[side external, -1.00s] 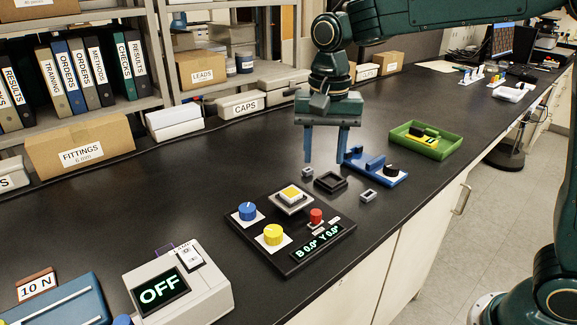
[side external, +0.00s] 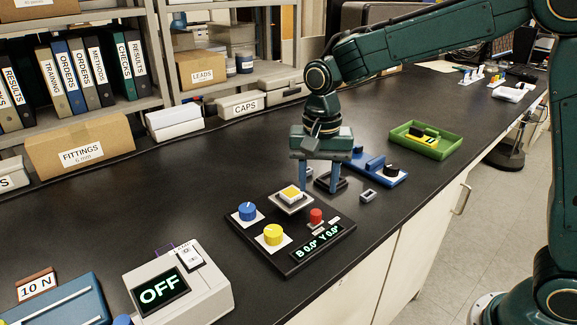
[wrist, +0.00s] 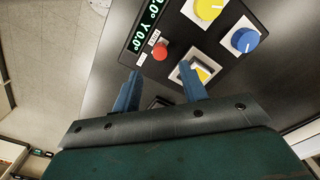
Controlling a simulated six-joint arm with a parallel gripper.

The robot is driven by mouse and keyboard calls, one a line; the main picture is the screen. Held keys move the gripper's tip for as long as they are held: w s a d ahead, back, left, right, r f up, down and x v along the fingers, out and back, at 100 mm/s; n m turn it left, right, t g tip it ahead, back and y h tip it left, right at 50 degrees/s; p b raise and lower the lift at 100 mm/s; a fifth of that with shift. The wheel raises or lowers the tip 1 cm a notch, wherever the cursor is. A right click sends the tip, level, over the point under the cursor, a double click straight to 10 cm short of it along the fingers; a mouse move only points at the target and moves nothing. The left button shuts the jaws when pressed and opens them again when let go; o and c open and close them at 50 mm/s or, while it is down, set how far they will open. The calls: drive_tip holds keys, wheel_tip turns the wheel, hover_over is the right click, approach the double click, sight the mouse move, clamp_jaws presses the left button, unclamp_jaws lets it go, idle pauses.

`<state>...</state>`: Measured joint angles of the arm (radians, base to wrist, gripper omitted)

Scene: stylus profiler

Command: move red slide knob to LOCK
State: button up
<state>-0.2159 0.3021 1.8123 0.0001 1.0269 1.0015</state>
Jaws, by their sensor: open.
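The red slide knob (side external: 316,215) stands at the right side of the black control panel (side external: 335,240), beside small white labels too small to read. It also shows in the wrist view (wrist: 160,51), just beyond my fingertips. My gripper (side external: 317,190) is open and empty, with its blue fingers pointing down behind the knob. In the wrist view, the two fingers (wrist: 160,72) stand well apart and do not touch the knob.
A dark square frame (side external: 324,182) and a blue fixture (side external: 385,172) lie behind. A box reading OFF (side external: 180,283) stands front left.

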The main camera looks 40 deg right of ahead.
sight(316, 212)
wheel_tip(316, 212, down, 8)
drive_tip(key=shift+r, duration=0.25)
clamp_jaws()
idle(0.3)
